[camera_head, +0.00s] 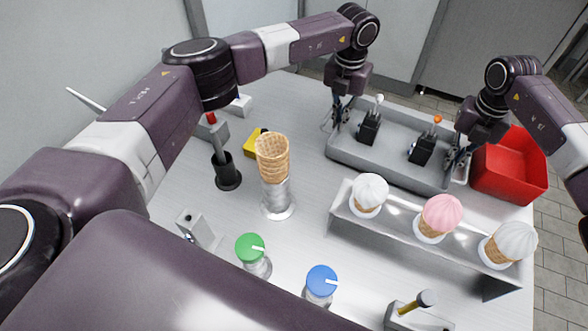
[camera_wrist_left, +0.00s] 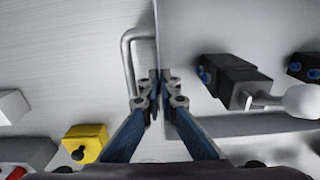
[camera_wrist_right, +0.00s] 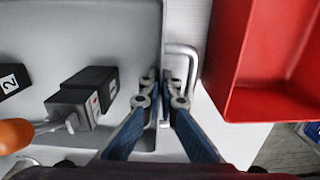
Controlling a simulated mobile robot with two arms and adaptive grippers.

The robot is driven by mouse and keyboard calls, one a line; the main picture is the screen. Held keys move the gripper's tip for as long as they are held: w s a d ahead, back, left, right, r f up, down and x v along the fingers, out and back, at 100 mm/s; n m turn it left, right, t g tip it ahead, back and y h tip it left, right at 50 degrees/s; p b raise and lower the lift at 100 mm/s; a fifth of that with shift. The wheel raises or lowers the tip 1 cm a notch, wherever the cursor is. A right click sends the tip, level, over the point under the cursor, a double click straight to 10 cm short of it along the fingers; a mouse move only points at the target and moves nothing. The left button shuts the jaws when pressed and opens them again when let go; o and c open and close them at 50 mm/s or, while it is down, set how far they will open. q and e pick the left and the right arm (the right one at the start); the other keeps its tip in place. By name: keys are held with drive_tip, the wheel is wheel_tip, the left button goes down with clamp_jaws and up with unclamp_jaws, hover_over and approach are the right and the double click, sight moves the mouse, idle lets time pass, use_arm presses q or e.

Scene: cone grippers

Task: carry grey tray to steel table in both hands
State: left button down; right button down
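The grey tray (camera_head: 395,112) rests on the pale metal work surface in the head view, at the back right. It holds two black lever blocks, one with a white ball (camera_head: 379,98) and one with an orange ball (camera_head: 438,120). My left gripper (camera_head: 337,113) is at the tray's left end; in the left wrist view its fingers (camera_wrist_left: 157,92) close on the end wall by a wire handle (camera_wrist_left: 128,55). My right gripper (camera_head: 458,165) is at the right end; its fingers (camera_wrist_right: 165,90) close on that wall by another handle (camera_wrist_right: 192,60). The fingertips partly hide the contact.
A red bin (camera_head: 512,168) stands close beside the tray's right end. A steel rack (camera_head: 400,230) with three topped cones is in front. A stack of cones (camera_head: 272,158), a black cup (camera_head: 226,172) and a yellow block (camera_head: 252,143) are to the left. Green-capped (camera_head: 250,248) and blue-capped (camera_head: 321,281) jars stand nearer.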

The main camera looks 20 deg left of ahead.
use_arm(q)
drive_tip(key=shift+f+b, duration=0.35)
drive_tip(key=shift+f, duration=0.15)
use_arm(e)
drive_tip(key=shift+f, duration=0.5)
use_arm(q)
drive_tip(key=c, duration=2.2)
unclamp_jaws()
drive_tip(key=shift+r, duration=0.1)
use_arm(e)
drive_tip(key=c, duration=2.2)
unclamp_jaws()
drive_tip(key=shift+r, duration=0.1)
use_arm(q)
drive_tip(key=shift+o, duration=0.2)
use_arm(e)
drive_tip(key=shift+o, duration=0.2)
use_arm(q)
wheel_tip(320, 180, up, 8)
drive_tip(key=shift+f, duration=0.2)
drive_tip(key=shift+r, duration=0.15)
use_arm(e)
wheel_tip(320, 180, up, 12)
drive_tip(key=shift+f, duration=0.1)
use_arm(q)
drive_tip(key=shift+r, duration=0.1)
